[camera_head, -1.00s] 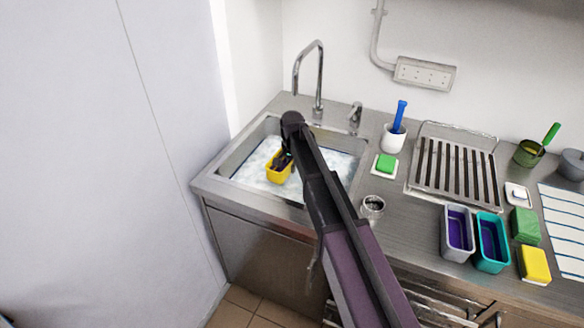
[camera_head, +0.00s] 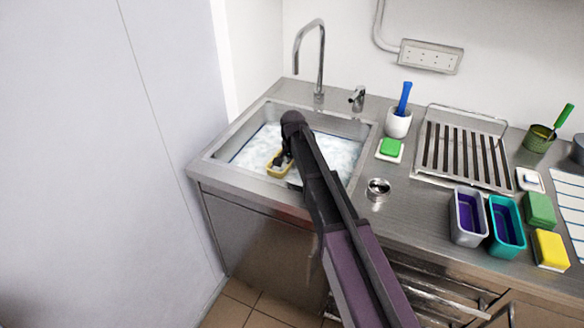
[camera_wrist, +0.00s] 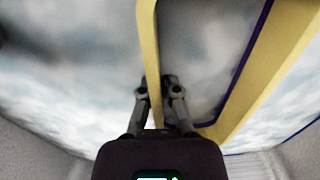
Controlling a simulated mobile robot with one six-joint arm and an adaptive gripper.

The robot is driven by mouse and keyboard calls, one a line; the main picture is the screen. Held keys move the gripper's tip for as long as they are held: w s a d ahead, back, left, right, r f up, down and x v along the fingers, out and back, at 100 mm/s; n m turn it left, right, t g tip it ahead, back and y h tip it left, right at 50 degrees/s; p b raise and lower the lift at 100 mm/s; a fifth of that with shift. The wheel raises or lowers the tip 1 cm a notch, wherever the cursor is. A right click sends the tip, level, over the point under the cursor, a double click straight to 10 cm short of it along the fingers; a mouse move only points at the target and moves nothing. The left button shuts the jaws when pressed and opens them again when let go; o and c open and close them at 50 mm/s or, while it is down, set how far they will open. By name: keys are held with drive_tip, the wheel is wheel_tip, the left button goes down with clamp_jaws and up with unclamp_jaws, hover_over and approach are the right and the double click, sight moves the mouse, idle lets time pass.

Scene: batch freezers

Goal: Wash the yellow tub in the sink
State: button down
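The yellow tub (camera_head: 281,173) sits low in the foamy water of the sink (camera_head: 218,160), near its front middle. Only its upper part shows above the suds in the head view. My gripper (camera_wrist: 159,84) points down at the tub, with one finger on each side of a yellow wall (camera_wrist: 149,45), and appears shut on it. In the wrist view, whitish water shows inside the tub, with a purple line along the inner wall. The fingertips are small and dark in the head view (camera_head: 282,162).
The tap (camera_head: 321,60) arches behind the sink. To the right are a white pot with a blue-handled tool (camera_head: 398,122), a green sponge (camera_head: 391,147), a metal cup (camera_head: 378,189), a rack (camera_head: 425,150), and grey (camera_head: 457,228) and teal tubs (camera_head: 497,240).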

drive_tip(key=shift+f+b, duration=0.95)
drive_tip(key=shift+f, duration=0.3)
drive_tip(key=shift+a, duration=0.15)
drive_tip(key=shift+a, duration=0.9)
drive_tip(key=shift+d, duration=0.2)
drive_tip(key=shift+d, duration=1.8)
drive_tip(key=shift+a, duration=0.15)
drive_tip(key=shift+a, duration=1.85)
drive_tip(key=shift+d, duration=0.15)
